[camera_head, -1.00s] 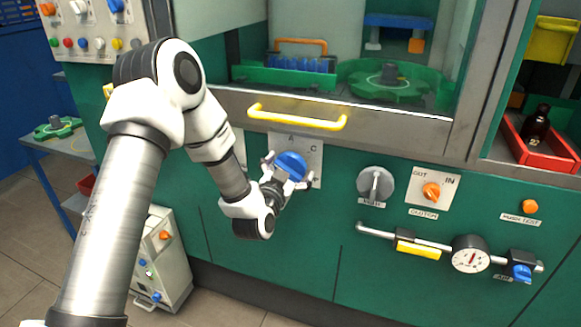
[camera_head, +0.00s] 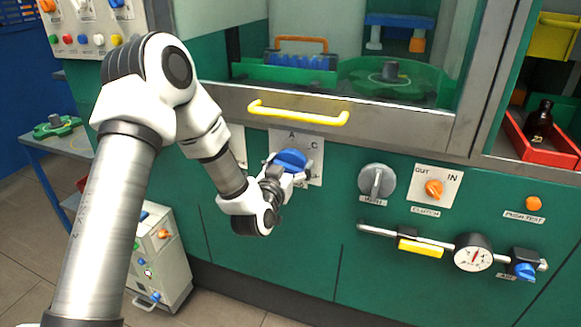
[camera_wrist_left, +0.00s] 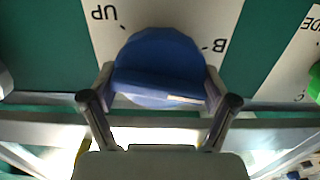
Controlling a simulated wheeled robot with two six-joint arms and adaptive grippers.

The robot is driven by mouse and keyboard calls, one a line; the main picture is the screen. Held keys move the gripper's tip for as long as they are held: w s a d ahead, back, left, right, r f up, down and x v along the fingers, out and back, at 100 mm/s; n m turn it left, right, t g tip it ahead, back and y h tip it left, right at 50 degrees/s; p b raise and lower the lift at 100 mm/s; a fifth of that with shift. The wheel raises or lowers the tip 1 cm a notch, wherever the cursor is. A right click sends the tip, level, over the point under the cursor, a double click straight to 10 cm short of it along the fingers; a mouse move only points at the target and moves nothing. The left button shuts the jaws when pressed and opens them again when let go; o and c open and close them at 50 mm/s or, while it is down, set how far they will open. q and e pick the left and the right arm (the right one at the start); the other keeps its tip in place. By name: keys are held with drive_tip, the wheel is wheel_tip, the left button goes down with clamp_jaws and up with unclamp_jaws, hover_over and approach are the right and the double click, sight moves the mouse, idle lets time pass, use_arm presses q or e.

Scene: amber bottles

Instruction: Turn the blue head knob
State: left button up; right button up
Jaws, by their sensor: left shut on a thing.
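The blue head knob (camera_head: 291,160) sits on a white plate (camera_head: 311,150) on the green machine front, under the yellow handle. Letters A and C show on the plate in the head view. My left gripper (camera_head: 287,172) is at the knob, its fingers shut on the knob's sides. In the left wrist view the blue knob (camera_wrist_left: 160,68) lies between the two fingers of my left gripper (camera_wrist_left: 159,100), and "UP" and "B" show upside down on the plate. My right gripper is not in view.
A yellow handle bar (camera_head: 298,114) runs just above the knob. A grey knob (camera_head: 376,181), an orange clutch knob (camera_head: 433,188) and a gauge (camera_head: 473,252) on a pipe are to the right. A dark bottle (camera_head: 540,118) stands in a red bin (camera_head: 548,150).

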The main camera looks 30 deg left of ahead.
sight(286, 168)
use_arm(q)
drive_tip(key=n+b, duration=0.2)
drive_tip(key=n, duration=0.3)
drive_tip(key=shift+a+f, duration=0.1)
idle(0.4)
drive_tip(key=o, duration=0.9)
drive_tip(key=shift+o, duration=0.2)
drive_tip(key=v, duration=0.7)
drive_tip(key=shift+s, duration=0.3)
